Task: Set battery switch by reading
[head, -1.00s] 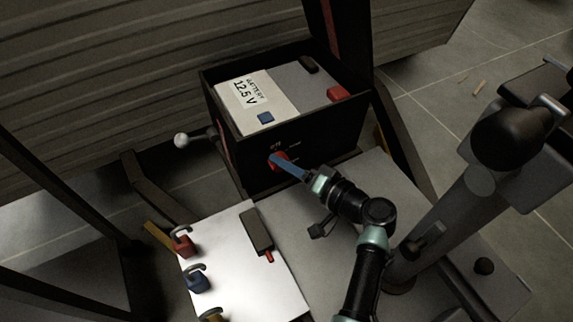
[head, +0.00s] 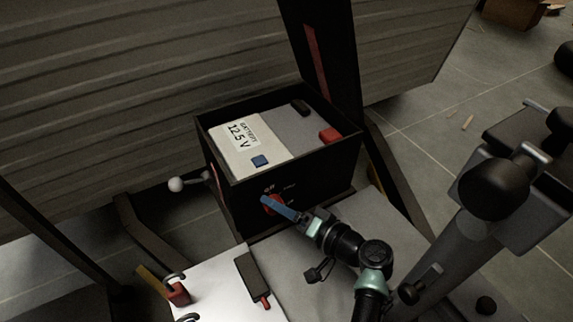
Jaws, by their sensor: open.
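The black battery box (head: 320,170) stands at the centre of the head view.
A light board with red-bodied padlock (head: 178,293) lies at the lower left, and a dark device with a red tip (head: 252,278) is beside it. A lever with a white ball (head: 176,184) sticks out left of the box. A dark upright post stands behind the box.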

